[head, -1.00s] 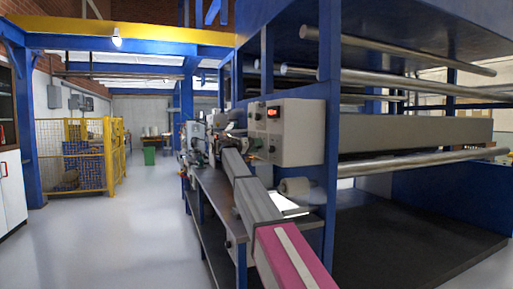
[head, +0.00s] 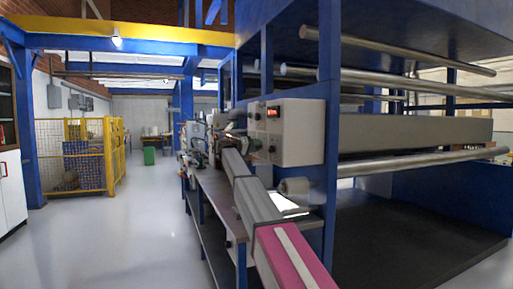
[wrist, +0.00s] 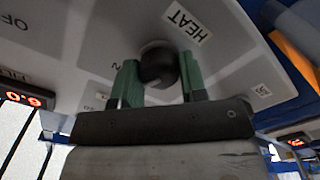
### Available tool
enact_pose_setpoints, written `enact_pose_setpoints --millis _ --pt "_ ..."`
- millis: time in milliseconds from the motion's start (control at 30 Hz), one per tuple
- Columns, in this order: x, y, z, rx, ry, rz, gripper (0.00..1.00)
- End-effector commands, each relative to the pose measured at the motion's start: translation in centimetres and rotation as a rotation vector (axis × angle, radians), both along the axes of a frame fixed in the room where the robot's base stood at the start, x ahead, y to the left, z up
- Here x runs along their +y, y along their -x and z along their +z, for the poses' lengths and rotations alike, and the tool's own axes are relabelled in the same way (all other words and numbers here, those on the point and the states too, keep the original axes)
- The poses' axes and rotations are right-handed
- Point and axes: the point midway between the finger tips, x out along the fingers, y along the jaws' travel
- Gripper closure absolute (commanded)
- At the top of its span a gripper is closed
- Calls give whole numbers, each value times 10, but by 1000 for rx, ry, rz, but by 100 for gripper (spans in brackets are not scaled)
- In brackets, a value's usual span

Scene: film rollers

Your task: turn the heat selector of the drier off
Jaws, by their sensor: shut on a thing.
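The heat selector (wrist: 157,66) is a round dark knob on the underside-looking face of a light panel in the wrist view, beside a white HEAT label (wrist: 187,22). My gripper (wrist: 160,74) has green fingers on either side of the knob and is shut on it. The knob's pointer is not clear to me. The drier's pale control box (head: 298,132) is fixed to the blue frame in the head view, with a lit red display (head: 273,112). My arm reaches up to its left face and hides part of it.
Steel rollers (head: 415,82) cross the blue frame at the right. A bench (head: 213,184) stands below the box. Open floor (head: 115,230) lies left, beyond it a yellow cage (head: 112,155).

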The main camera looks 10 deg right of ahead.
Motion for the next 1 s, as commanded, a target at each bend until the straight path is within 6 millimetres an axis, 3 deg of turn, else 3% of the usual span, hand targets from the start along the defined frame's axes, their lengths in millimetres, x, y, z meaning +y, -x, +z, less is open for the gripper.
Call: enact_pose_setpoints --millis 600,1000 --pt "1 -1 -2 544 145 1 84" --pt "1 -1 -2 761 203 1 84"
